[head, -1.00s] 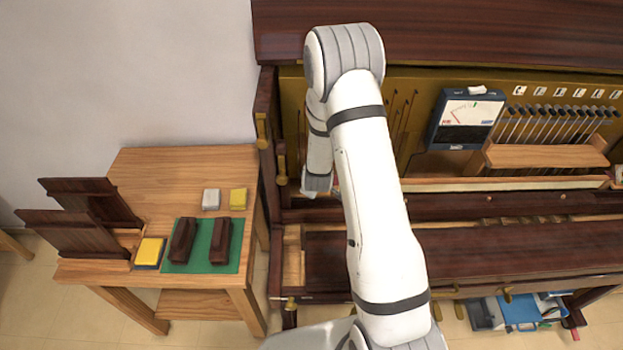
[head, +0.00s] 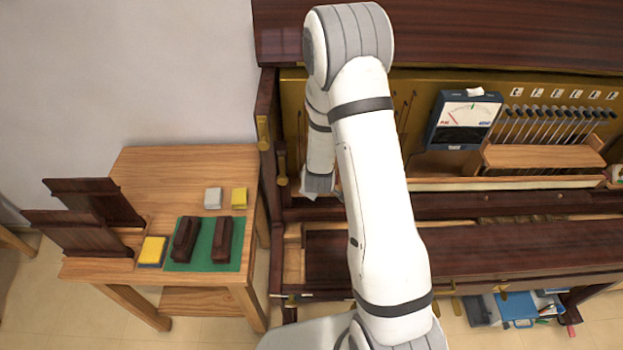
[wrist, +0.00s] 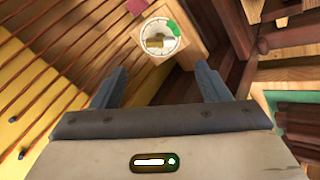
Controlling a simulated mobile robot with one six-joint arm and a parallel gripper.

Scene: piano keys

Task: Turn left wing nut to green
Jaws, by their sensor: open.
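In the wrist view a round white dial (wrist: 150,28) sits on a light wooden block. A brass wing nut (wrist: 156,42) lies roughly crosswise at its centre. A green patch (wrist: 172,27) is at the dial's upper right edge, and the nut does not visibly point at it. My gripper (wrist: 160,75) is open and empty, its two fingers apart. The dial appears beyond the fingertips, between them and slightly toward the top; no contact shows. In the head view my arm hides the dial and nut.
Copper-coloured strings (wrist: 50,60) run along the left of the wrist view, with dark wood on the right. In the head view a meter (head: 464,118) and a row of hammers (head: 548,122) stand right of my arm. A wooden side table (head: 160,165) is at left.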

